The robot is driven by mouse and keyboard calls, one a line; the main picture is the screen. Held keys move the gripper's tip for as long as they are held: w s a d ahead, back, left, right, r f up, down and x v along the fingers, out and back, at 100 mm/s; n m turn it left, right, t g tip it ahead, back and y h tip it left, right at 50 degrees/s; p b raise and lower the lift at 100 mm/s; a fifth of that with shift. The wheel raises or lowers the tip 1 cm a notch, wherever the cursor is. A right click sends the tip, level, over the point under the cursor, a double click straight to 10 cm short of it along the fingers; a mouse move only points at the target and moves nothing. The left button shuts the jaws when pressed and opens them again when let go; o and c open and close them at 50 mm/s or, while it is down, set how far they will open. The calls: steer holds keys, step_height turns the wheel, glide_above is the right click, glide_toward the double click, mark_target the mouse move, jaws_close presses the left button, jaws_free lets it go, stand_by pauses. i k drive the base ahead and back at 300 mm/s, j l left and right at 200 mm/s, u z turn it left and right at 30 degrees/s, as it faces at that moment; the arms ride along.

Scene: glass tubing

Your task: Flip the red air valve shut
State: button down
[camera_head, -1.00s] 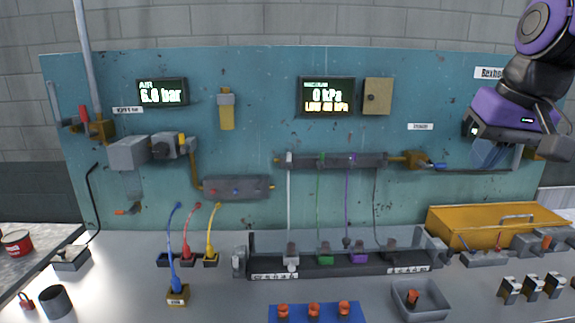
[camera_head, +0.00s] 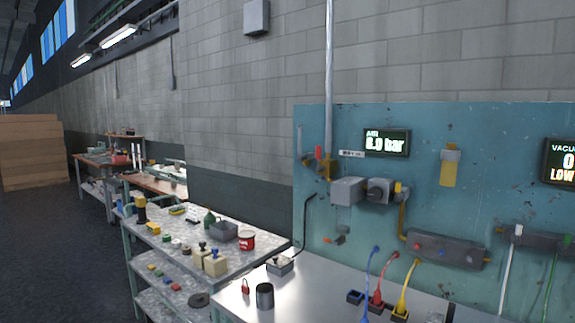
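The air valve has a brass body (camera_head: 328,170) at the foot of the vertical pipe, near the upper left part of the teal panel. Its red handle (camera_head: 319,152) stands roughly upright just left of the pipe. The handle is small in the view, so its exact angle is hard to tell. The AIR display (camera_head: 386,143) to its right is lit and seems to read 6.0 bar. My gripper and arm are out of view, and nothing of mine touches the valve.
A grey regulator block (camera_head: 347,190) sits just below the valve. A metal bench (camera_head: 330,290) runs below the panel, with a dark cup (camera_head: 265,296) and a red padlock (camera_head: 245,287). A cluttered cart (camera_head: 190,225) stands to the left. The floor (camera_head: 60,260) at far left is clear.

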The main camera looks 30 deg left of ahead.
mark_target(320, 169)
steer(key=u, duration=1.05)
